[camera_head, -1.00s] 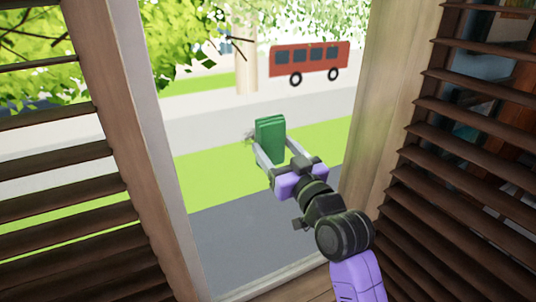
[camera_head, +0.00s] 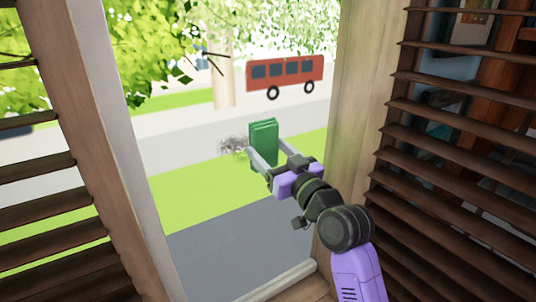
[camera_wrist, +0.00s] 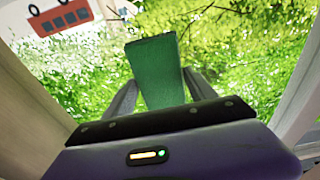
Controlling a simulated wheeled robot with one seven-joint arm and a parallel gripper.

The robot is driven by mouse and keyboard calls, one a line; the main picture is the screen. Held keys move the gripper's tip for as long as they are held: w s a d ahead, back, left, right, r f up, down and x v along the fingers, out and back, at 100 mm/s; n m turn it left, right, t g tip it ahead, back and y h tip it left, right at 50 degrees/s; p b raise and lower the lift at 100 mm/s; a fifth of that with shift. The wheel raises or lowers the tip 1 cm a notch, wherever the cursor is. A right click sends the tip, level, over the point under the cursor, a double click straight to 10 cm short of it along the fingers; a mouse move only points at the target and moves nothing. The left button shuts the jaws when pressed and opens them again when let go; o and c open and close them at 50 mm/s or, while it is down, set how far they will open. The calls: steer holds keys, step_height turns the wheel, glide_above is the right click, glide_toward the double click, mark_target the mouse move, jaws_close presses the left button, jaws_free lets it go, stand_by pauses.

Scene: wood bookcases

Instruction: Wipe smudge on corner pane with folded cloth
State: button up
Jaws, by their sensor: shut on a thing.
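The folded green cloth (camera_head: 264,143) is held upright between the two fingers of my gripper (camera_head: 268,158). In the wrist view the cloth (camera_wrist: 156,72) stands out ahead of my gripper (camera_wrist: 160,98). The grey, speckled smudge (camera_head: 233,146) shows on the corner pane (camera_head: 215,250), just left of the cloth in the head view. The cloth does not cover it there. I cannot make out the smudge in the wrist view. I cannot tell whether the cloth touches the pane.
Wooden frame posts stand left (camera_head: 95,130) and right (camera_head: 362,120) of the pane. Dark slatted shutters flank it at left (camera_head: 45,215) and right (camera_head: 450,150). A red bus (camera_head: 285,74), trees and grass show beyond the pane. A pale sill (camera_head: 280,284) runs along the bottom.

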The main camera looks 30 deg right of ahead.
steer(key=shift+s+a+p, duration=0.1)
steer(key=shift+a+p, duration=2.45)
steer(key=shift+a, duration=3.05)
steer(key=s+p, duration=0.1)
steer(key=s, duration=0.5)
steer(key=s, duration=0.3)
steer(key=w, duration=0.2)
steer(key=w+r, duration=0.1)
steer(key=w, duration=0.1)
steer(key=w+p, duration=0.1)
steer(key=w, duration=0.2)
steer(key=shift+w+r, duration=0.1)
steer(key=shift+r, duration=0.2)
